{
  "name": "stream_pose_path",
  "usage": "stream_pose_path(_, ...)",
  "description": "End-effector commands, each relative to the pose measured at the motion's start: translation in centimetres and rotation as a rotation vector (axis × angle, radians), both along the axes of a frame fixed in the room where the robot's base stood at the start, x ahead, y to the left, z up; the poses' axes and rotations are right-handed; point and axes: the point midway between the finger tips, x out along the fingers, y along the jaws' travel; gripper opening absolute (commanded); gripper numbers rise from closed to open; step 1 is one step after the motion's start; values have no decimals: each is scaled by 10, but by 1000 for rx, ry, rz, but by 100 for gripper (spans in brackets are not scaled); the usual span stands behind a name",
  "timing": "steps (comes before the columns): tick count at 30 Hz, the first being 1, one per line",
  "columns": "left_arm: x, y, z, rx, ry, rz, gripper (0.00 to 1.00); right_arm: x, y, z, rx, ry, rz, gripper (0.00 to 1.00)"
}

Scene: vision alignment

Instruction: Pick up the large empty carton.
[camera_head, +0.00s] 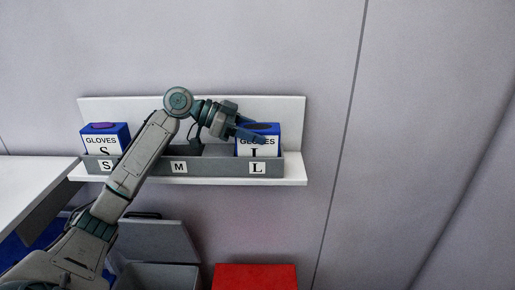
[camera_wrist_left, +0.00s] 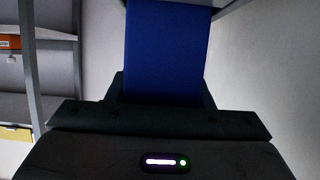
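The large carton (camera_head: 270,147) is a blue and white box marked GLOVES and L. It stands in the right part of the grey rack on the wall shelf. Its top has a dark oval opening, with no gloves visible in it. My left gripper (camera_head: 248,133) reaches it from the left, with its fingers over the upper front and top of the carton, covering part of the lettering. A plain blue surface fills the middle of the left wrist view, close to the gripper body. I cannot tell whether the fingers are closed on the carton. My right gripper is out of view.
A similar carton marked S (camera_head: 99,142) stands at the rack's left, with purple in its opening. The grey rack (camera_head: 215,166) has S, M and L labels. My left arm crosses the middle. Below are a grey bin (camera_head: 158,240) and a red box (camera_head: 255,277). A white table (camera_head: 30,180) is at left.

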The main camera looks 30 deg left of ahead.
Motion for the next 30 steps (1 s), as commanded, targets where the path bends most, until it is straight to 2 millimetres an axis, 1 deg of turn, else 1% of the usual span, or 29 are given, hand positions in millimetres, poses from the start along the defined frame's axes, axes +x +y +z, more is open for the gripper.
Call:
stream_pose_path(1, 0, 0, 0, 0, 0, 0, 28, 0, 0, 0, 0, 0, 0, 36)
stream_pose_path(2, 0, 0, 0, 0, 0, 0, 25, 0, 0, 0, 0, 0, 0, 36)
stream_pose_path(10, 0, 0, 0, 0, 0, 0, 25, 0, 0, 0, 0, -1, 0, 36)
stream_pose_path(14, 0, 0, 4, -1, -1, 0, 25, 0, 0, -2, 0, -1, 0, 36)
stream_pose_path(20, 1, 0, 22, -2, -4, 0, 25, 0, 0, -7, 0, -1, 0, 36)
stream_pose_path(30, 1, 0, 64, -2, -5, 0, 25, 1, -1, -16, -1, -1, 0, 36)
